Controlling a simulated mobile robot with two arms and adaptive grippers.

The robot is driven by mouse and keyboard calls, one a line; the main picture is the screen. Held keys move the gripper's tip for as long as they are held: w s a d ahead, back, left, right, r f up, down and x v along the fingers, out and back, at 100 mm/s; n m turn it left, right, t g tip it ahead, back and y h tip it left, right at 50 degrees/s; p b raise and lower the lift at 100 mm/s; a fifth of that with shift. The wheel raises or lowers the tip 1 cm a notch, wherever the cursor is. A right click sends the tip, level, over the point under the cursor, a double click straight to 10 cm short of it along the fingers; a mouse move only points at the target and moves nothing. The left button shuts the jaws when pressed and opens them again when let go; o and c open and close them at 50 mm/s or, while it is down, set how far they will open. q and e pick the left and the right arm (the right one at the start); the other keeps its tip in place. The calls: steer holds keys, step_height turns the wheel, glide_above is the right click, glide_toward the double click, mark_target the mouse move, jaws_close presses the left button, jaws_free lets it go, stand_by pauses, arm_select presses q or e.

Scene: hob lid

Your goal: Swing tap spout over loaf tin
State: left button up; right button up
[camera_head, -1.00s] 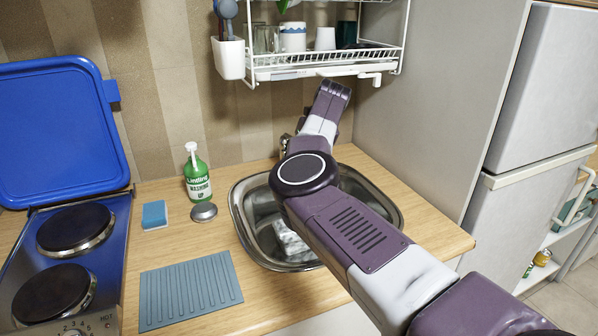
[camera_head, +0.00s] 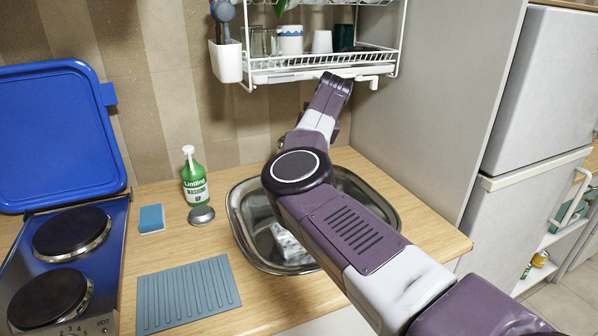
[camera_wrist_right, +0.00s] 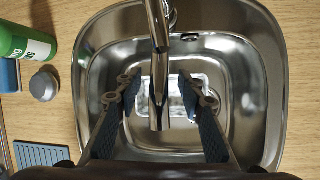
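The steel tap spout (camera_wrist_right: 159,55) runs down the middle of the right wrist view, above the sink (camera_wrist_right: 250,100). My right gripper (camera_wrist_right: 158,92) is open, with one finger on each side of the spout and visible gaps between. A bright silvery rectangular thing, seemingly the loaf tin (camera_wrist_right: 174,97), lies in the sink behind the spout, partly hidden by it and the fingers. It also shows partly in the head view (camera_head: 290,243), beside my right arm. That arm hides the gripper and most of the tap there. My left gripper is not in view.
A white dish rack (camera_head: 325,66) hangs above. The hob (camera_head: 65,255) has its blue lid (camera_head: 60,135) raised.

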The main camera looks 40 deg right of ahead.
steer(key=v, duration=0.5)
stand_by(0.5)
